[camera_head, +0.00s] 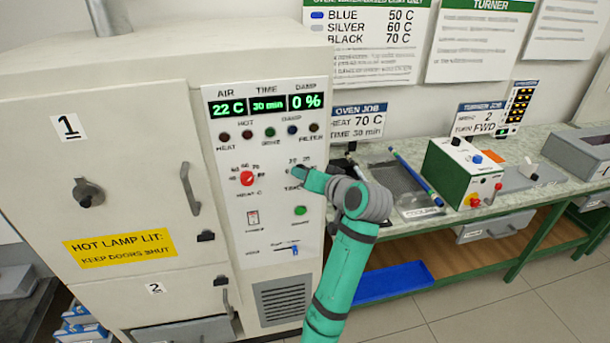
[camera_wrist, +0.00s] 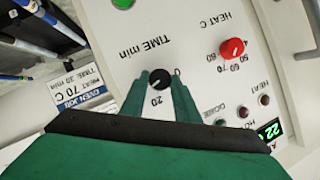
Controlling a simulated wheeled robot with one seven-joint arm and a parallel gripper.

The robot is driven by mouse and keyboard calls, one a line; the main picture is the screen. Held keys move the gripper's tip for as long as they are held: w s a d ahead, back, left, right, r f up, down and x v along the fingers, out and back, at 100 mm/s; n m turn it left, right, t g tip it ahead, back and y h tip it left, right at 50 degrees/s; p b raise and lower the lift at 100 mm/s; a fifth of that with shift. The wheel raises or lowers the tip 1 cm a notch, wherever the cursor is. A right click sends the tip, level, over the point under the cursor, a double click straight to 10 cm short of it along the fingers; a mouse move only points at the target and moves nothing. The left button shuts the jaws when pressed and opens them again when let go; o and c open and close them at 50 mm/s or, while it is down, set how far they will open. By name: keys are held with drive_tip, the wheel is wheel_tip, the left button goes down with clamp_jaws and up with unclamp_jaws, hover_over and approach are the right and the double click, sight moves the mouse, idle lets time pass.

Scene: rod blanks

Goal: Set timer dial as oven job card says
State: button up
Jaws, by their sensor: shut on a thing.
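The oven's timer dial (camera_wrist: 159,77) is a dark knob under the label TIME min in the wrist view, with marks 0 and 20 legible beside it. My gripper (camera_wrist: 161,82) has a finger on each side of it and is shut on it. In the head view my gripper (camera_head: 299,171) is at the panel and hides the dial. The oven job card (camera_head: 357,121) reads HEAT 70 C, TIME 30 min. The TIME display (camera_head: 267,105) reads 30 min. The card also shows upside down in the wrist view (camera_wrist: 84,96).
The red heat dial (camera_head: 247,178) is left of my gripper. Below are a power switch (camera_head: 252,217), a green button (camera_head: 299,210) and a blue-handled slider (camera_head: 294,251). The air display (camera_head: 228,107) reads 22 C. A bench (camera_head: 541,200) with a green-white control box (camera_head: 461,172) stands to the right.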

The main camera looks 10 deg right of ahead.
drive_tip(key=shift+f+m+t+y, duration=0.15)
drive_tip(key=shift+m+t+y, duration=0.15)
drive_tip(key=shift+m+y, duration=0.4)
drive_tip(key=shift+m, duration=0.3)
drive_tip(key=o, duration=1)
drive_tip(key=shift+w, duration=0.1)
drive_tip(key=shift+d, duration=0.1)
drive_tip(key=v, duration=1.1)
